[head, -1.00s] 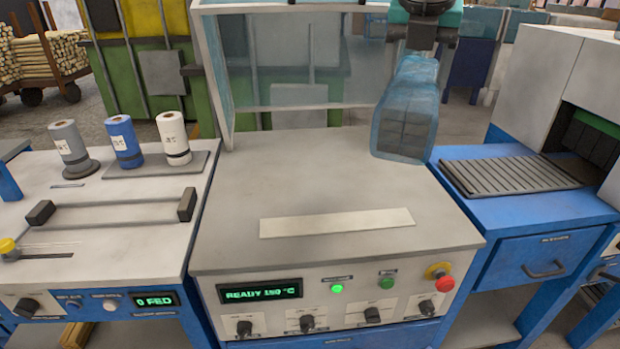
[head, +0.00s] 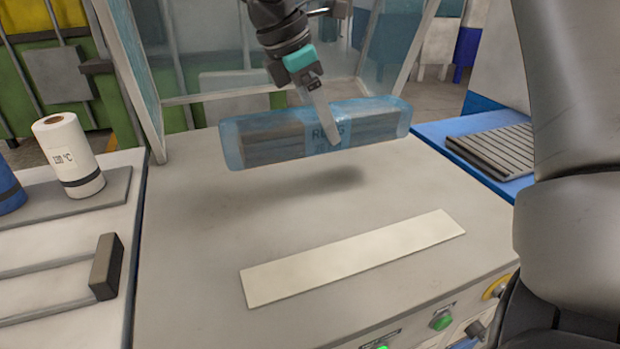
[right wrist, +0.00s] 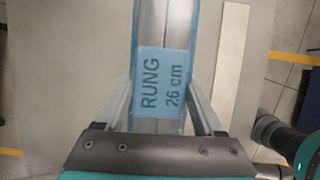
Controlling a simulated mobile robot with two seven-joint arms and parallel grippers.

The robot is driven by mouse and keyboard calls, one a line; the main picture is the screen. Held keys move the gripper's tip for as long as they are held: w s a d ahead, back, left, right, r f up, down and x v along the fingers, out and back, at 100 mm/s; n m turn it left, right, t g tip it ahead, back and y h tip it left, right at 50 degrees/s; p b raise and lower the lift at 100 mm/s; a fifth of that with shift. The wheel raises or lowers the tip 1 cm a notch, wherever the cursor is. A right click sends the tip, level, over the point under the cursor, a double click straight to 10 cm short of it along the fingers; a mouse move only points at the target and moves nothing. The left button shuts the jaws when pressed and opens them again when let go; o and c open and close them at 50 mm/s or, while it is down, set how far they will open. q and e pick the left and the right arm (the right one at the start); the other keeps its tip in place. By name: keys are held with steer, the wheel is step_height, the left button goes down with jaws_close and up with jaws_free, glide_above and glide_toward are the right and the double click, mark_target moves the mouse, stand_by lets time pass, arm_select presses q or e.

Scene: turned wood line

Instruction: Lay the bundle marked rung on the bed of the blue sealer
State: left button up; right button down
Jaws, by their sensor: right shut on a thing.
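The bundle marked RUNG (head: 270,137) is a long pack in translucent blue film with dark strips inside. In the right wrist view, the label RUNG 26 cm on the bundle (right wrist: 164,82) lies between the fingers (right wrist: 165,110). A long cream strip (head: 350,260) lies on the front of the bed. My left gripper is not in view.
A clear guard frame (head: 150,90) stands behind and left of the bed. A table with a white roll (head: 70,155) and a dark-ended bar (head: 105,265) is at left. A blue unit with a ribbed plate (head: 495,150) is at right. The bed around the strip is clear.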

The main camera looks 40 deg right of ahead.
mark_target(322, 143)
steer(key=f+b, duration=0.1)
steer(key=f, duration=0.3)
steer(key=shift+s, duration=0.2)
step_height(322, 143, down, 4)
steer(key=shift+f+b, duration=0.15)
steer(key=shift+b, duration=0.5)
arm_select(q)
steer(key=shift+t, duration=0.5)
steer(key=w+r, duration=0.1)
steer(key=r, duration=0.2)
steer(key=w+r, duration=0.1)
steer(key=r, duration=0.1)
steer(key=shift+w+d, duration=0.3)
arm_select(e)
steer(key=shift+w+f, duration=0.1)
steer(key=shift+f, duration=0.1)
steer(key=shift+f, duration=0.1)
jaws_free()
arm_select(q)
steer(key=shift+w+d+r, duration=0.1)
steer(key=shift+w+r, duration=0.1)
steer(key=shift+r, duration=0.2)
